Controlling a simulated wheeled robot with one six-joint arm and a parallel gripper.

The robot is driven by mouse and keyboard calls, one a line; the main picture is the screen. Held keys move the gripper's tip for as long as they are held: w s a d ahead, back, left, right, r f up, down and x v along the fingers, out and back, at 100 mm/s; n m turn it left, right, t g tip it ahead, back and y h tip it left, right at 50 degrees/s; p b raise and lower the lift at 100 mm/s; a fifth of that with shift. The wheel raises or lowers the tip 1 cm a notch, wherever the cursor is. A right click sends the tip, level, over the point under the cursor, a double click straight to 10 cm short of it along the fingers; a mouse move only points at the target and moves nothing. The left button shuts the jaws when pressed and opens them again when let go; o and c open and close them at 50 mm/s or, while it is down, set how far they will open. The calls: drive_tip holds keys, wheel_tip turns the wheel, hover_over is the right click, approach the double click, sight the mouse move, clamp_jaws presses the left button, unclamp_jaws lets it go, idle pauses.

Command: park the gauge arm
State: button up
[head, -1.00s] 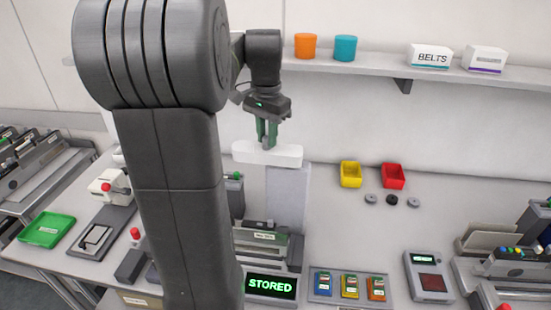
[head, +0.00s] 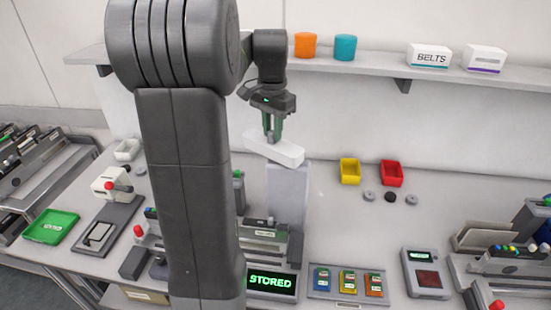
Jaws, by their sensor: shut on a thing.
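The gauge arm is a white bar (head: 289,154) lying across the top of a grey upright post (head: 288,195) at the middle of the table. Its left end sits higher in the picture than its right end, so it points back and left. My gripper (head: 271,138) points down with its green fingers shut on the gauge arm, left of the post. The exact grip point is partly hidden by the fingers. A display (head: 270,283) in front of the post reads STORED.
Behind is a shelf (head: 390,67) with cups and boxes. Yellow (head: 350,171) and red (head: 392,173) bins stand right of the post. A feeder unit (head: 264,234) sits at the post's foot. A colour-cartridge tray (head: 348,299) lies in front.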

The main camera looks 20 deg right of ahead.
drive_tip(key=shift+w+d+p, duration=0.3)
drive_tip(key=shift+d+p, duration=0.1)
drive_tip(key=shift+d, duration=0.4)
drive_tip(key=shift+w+d, duration=0.1)
drive_tip(key=shift+d, duration=0.5)
drive_tip(key=shift+f, duration=0.1)
drive_tip(key=o, duration=0.6)
drive_tip(key=shift+o, duration=0.2)
